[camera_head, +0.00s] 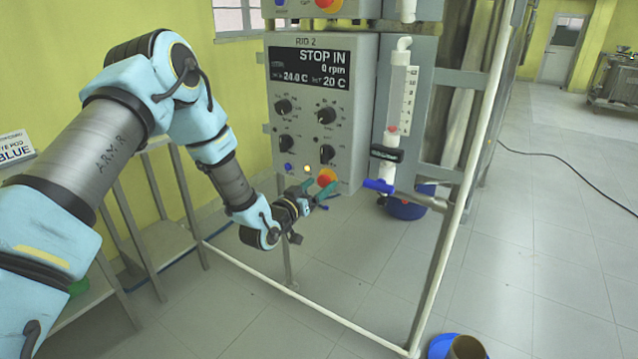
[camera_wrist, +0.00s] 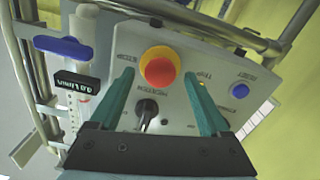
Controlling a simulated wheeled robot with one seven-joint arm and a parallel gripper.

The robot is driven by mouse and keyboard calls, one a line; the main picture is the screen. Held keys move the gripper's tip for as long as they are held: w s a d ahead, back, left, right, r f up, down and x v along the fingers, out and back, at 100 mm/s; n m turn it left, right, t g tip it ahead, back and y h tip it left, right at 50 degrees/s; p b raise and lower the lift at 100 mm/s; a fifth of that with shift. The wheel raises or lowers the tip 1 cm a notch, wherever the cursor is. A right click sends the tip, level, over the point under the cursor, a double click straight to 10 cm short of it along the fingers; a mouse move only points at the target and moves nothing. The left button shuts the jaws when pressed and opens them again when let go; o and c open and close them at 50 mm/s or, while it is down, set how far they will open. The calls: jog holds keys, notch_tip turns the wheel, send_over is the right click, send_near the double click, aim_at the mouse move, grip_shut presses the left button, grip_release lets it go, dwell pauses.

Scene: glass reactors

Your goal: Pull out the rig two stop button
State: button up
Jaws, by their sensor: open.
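The rig two control box (camera_head: 345,125) hangs on the frame, with a display reading "RIG 2", "STOP IN" and "0 rpm". Its stop button (camera_head: 326,178) is a red cap on a yellow ring at the bottom of the panel. In the wrist view the stop button (camera_wrist: 158,66) sits centrally beyond my fingers. My gripper (camera_head: 319,189) is at the panel's lower edge. Its two green fingers (camera_wrist: 163,92) are open, one on each side of the button's line, with a gap to it. I cannot tell how far the tips are from the panel.
Knobs (camera_head: 326,115) fill the panel above the button. A blue button (camera_head: 288,167) and a lit yellow lamp (camera_head: 307,169) are near my gripper. A flow meter with a blue valve (camera_head: 379,186) stands to the right. White frame bars (camera_head: 330,326) run below.

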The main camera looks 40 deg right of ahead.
jog(key=shift+d, duration=0.2)
grip_shut()
dwell(0.6)
